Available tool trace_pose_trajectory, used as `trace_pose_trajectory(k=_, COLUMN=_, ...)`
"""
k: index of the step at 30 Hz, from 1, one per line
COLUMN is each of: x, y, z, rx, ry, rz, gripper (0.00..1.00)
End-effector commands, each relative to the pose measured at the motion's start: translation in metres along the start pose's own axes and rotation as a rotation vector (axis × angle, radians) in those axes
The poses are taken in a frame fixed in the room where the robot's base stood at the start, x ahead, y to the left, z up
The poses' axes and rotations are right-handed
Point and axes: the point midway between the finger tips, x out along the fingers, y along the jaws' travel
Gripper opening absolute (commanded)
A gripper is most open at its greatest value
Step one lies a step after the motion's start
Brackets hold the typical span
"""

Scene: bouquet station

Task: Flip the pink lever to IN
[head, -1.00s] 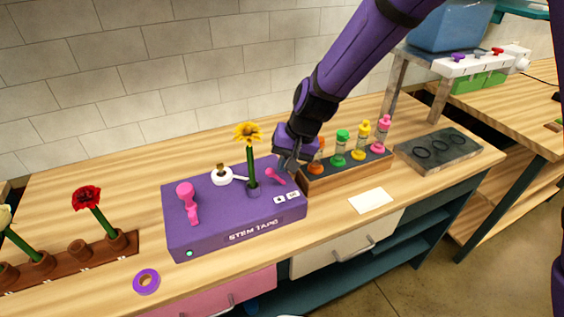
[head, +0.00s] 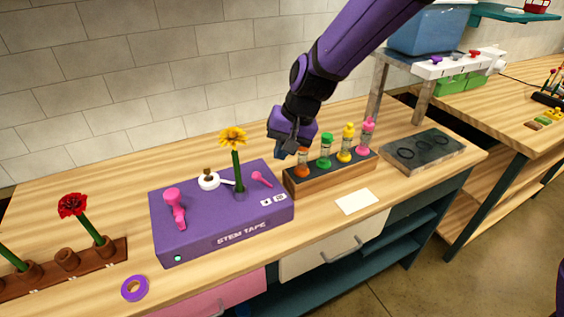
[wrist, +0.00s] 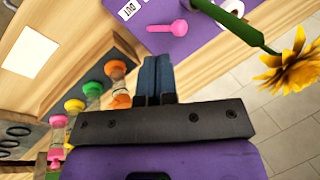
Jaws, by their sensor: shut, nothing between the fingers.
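The purple stem tape box (head: 225,235) stands on the wooden bench. Its small pink lever (head: 262,179) sits on the right part of the top, behind two white label tiles (head: 272,200). In the wrist view the pink lever (wrist: 168,28) lies with its round knob away from the OUT label (wrist: 129,9); the other label is not readable there. My gripper (head: 283,154) is shut and empty, above and behind the box's right back corner, clear of the lever. In the wrist view its blue fingertips (wrist: 156,62) are together, short of the lever.
A yellow flower (head: 235,160) stands upright in the box beside a white spool part (head: 208,181). A wooden rack (head: 330,178) with several coloured bottles stands close to the right of my gripper.

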Motion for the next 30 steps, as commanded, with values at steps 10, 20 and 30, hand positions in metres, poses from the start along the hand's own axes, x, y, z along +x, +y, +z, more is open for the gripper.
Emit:
trace_pose_trajectory(k=10, x=-0.044, y=-0.026, z=0.012, rx=0.001, ry=0.002, rz=0.000, gripper=0.00)
trace_pose_trajectory(k=20, x=-0.049, y=-0.030, z=0.014, rx=0.002, ry=0.000, rz=0.001, gripper=0.00)
trace_pose_trajectory(k=30, x=-0.080, y=-0.011, z=0.016, rx=-0.001, ry=0.039, rz=0.012, gripper=0.00)
